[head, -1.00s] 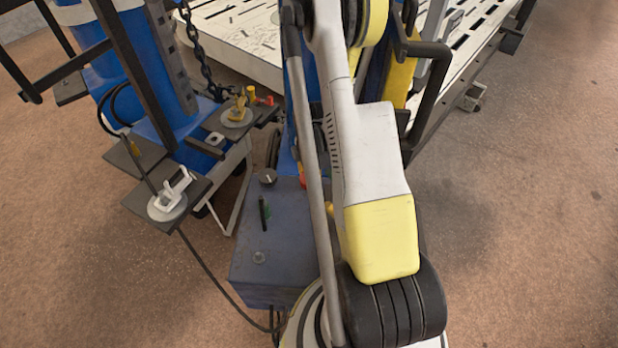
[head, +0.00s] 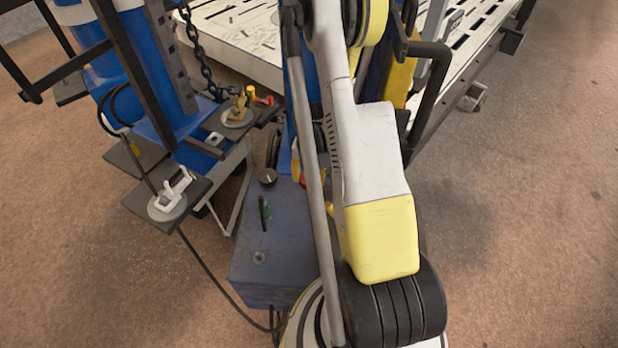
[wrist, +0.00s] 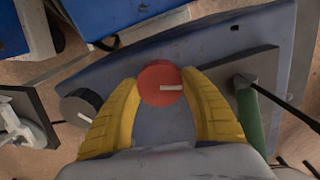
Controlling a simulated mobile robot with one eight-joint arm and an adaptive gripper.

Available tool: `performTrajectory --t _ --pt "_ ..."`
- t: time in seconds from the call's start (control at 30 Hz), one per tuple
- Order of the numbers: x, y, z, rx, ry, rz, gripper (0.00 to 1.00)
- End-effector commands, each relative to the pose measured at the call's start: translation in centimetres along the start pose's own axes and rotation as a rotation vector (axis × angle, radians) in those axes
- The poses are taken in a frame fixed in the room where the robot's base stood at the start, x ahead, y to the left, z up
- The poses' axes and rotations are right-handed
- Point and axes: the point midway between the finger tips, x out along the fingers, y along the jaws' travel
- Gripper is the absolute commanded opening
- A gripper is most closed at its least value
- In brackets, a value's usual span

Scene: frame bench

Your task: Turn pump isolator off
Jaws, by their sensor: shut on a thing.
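A round red knob (wrist: 161,84) with a white pointer line sits on the blue-grey box (head: 275,260). In the wrist view, the pointer line runs roughly sideways, toward the right of the picture. My gripper (wrist: 162,90) has its two yellow fingers on either side of the red knob and is shut on it. In the head view, my arm hides most of the gripper and knob; only a small patch of red and yellow shows beside the arm.
A dark cable hangs there. Brown floor is open at right.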

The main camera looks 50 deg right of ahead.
Motion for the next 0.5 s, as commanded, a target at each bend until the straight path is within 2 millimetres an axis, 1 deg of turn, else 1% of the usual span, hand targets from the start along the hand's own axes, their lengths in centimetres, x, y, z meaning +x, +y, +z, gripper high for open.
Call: performTrajectory --t 0.2,0.5 --pt "0.02 -0.01 -0.02 -0.116 0.000 0.000 0.21" --pt "0.02 -0.01 -0.02 -0.188 0.001 0.000 0.21"
